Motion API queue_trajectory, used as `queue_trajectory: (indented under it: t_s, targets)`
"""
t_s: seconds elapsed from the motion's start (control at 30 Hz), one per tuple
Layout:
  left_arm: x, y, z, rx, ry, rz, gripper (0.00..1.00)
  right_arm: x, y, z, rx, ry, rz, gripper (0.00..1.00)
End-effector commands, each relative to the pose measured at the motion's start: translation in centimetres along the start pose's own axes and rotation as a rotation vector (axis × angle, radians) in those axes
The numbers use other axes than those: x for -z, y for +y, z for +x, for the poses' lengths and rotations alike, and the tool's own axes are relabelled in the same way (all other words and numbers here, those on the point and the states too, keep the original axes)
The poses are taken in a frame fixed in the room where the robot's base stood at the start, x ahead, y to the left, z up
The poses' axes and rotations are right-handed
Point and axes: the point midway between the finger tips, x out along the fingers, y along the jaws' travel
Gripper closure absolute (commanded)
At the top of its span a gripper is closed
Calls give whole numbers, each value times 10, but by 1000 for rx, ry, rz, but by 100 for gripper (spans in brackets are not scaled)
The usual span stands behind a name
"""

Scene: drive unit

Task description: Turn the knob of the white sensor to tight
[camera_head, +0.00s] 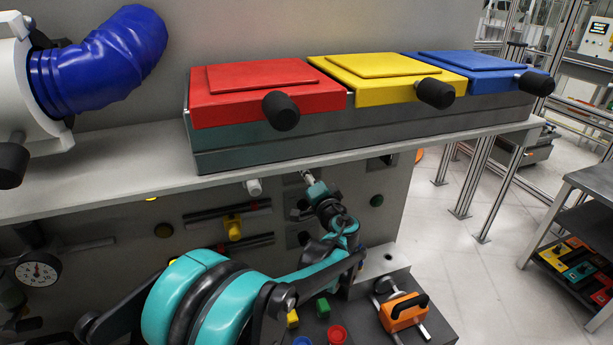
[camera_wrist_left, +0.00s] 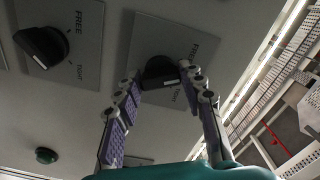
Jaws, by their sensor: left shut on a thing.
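My left gripper (camera_wrist_left: 160,76) is at a grey plate (camera_wrist_left: 148,38) on the panel in the left wrist view, its purple-padded fingers on both sides of a black knob (camera_wrist_left: 157,70) and shut on it. The plate is lettered FREE and TIGHT; the fingers partly cover the knob and lettering, so its exact setting is unclear. A second black knob (camera_wrist_left: 40,45) on a similar plate is apart to the left. In the head view my teal left arm reaches up to the panel under the shelf. A small white cylinder (camera_head: 253,187) there may be the white sensor; I cannot tell.
Red (camera_head: 265,88), yellow (camera_head: 385,72) and blue (camera_head: 480,70) lidded boxes with black handles stand on the shelf above. A blue hose (camera_head: 100,60) is at the upper left. A green button (camera_wrist_left: 46,155) is on the panel.

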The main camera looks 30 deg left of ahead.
Motion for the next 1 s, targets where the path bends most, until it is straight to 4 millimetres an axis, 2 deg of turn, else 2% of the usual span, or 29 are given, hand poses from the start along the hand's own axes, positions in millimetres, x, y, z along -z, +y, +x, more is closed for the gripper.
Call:
queue_trajectory:
  t_s: [1.0]
  targets:
    - [0,0,-1,-3,1,953,90,-6,0,9,0,0,0,60]
